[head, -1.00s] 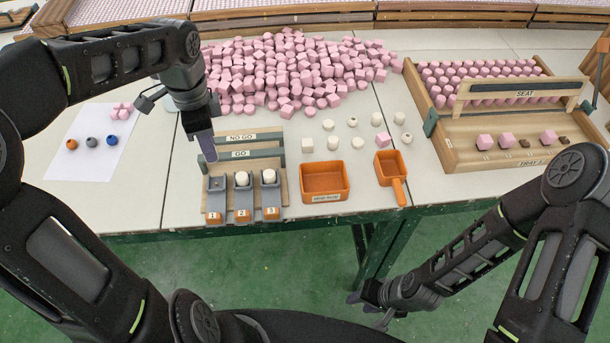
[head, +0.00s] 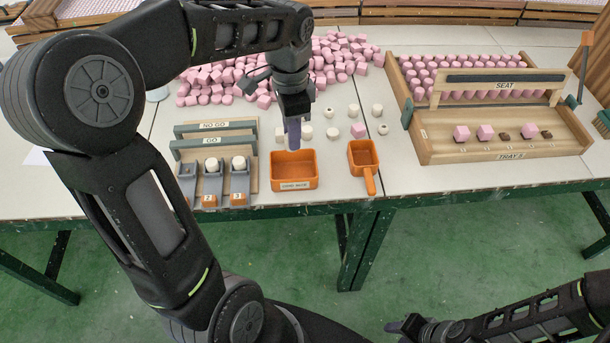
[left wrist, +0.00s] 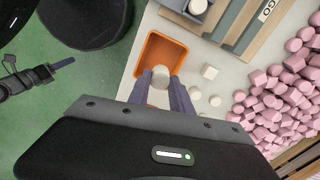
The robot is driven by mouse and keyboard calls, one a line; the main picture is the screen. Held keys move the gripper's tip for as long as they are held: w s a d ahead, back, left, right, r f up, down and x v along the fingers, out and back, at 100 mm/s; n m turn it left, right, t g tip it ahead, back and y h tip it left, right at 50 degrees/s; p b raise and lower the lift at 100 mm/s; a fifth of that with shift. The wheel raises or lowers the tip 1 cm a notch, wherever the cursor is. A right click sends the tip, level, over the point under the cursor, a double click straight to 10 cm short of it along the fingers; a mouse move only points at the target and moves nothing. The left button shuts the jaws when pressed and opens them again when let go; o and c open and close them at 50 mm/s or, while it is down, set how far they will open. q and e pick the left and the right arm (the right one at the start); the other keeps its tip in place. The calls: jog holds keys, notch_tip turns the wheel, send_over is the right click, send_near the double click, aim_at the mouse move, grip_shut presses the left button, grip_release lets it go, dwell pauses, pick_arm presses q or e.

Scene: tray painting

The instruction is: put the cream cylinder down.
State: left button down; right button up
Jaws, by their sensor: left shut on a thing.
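My left gripper (head: 294,146) points down at the back edge of an orange bin (head: 294,183) in the head view. In the left wrist view, its two fingers (left wrist: 163,84) are shut on a cream cylinder (left wrist: 161,75). The cylinder shows over the inside of the orange bin (left wrist: 181,48); its height above the bin floor is hard to judge. The head view hides the cylinder behind the fingers. My right gripper (head: 408,325) is low over the floor at the bottom of the head view, far from the table objects; its fingers are unclear.
A GO / NO GO gauge (head: 250,180) with numbered holders stands left of the bin; holders 2 and 3 carry cream pieces. An orange scoop (head: 368,178) lies right. Loose cream pieces (head: 333,132) lie behind the bin. Pink pieces (head: 215,85) are heaped farther back.

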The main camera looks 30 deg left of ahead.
pick_arm(q)
jog(key=shift+d, duration=0.15)
send_over(294, 175)
jog(key=shift+f, duration=3.15)
jog(key=shift+f, duration=1.85)
jog(key=shift+f, duration=0.1)
jog(key=c, duration=1.2)
grip_release()
jog(key=shift+o, duration=0.2)
notch_tip(294, 175, up, 12)
jog(key=shift+r, duration=0.15)
